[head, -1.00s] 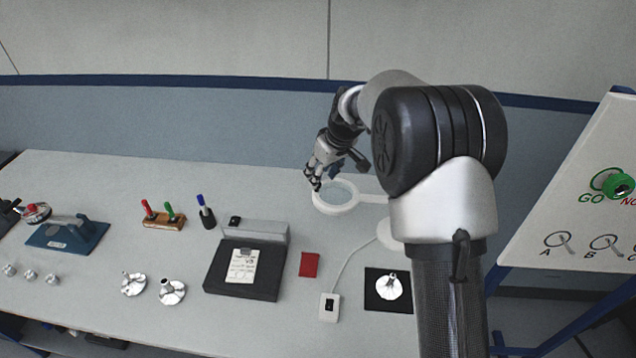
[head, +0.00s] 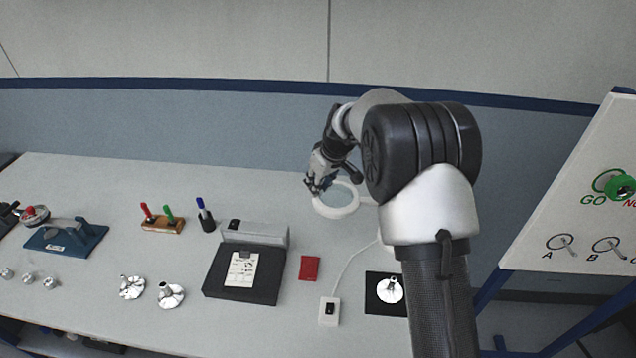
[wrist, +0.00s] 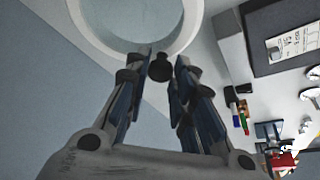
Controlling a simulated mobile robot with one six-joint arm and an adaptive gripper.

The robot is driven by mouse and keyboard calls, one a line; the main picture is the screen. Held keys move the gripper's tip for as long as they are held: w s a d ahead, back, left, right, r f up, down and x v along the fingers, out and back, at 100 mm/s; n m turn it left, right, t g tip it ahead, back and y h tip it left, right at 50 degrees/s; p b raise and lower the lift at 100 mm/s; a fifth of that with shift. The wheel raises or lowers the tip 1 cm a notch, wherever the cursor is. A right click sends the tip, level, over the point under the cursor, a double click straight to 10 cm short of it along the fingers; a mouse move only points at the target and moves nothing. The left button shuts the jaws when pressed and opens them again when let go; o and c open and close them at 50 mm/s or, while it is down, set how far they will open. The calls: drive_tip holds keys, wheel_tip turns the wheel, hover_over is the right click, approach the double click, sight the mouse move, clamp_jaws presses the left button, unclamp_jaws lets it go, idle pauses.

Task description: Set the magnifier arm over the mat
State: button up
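The magnifier's white ring (head: 341,212) with its clear lens is over the back of the bench, left of and behind the black mat (head: 377,308). Its arm runs right and goes behind my arm; its base is mostly hidden. A silver part (head: 390,289) stands on the mat. My gripper (head: 315,187) is at the ring's left rear edge. In the wrist view, my gripper (wrist: 161,60) has its fingers closed in on both sides of a dark knob (wrist: 160,68) beside the ring's rim (wrist: 187,38).
A red pad (head: 310,268), a switch box (head: 329,311) with a cable and a black case (head: 232,288) lie left of the mat. Markers (head: 163,224), silver parts (head: 171,296) and a blue fixture (head: 68,240) are further left. A whiteboard (head: 585,215) stands at right.

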clamp_jaws()
drive_tip(key=shift+s, duration=0.1)
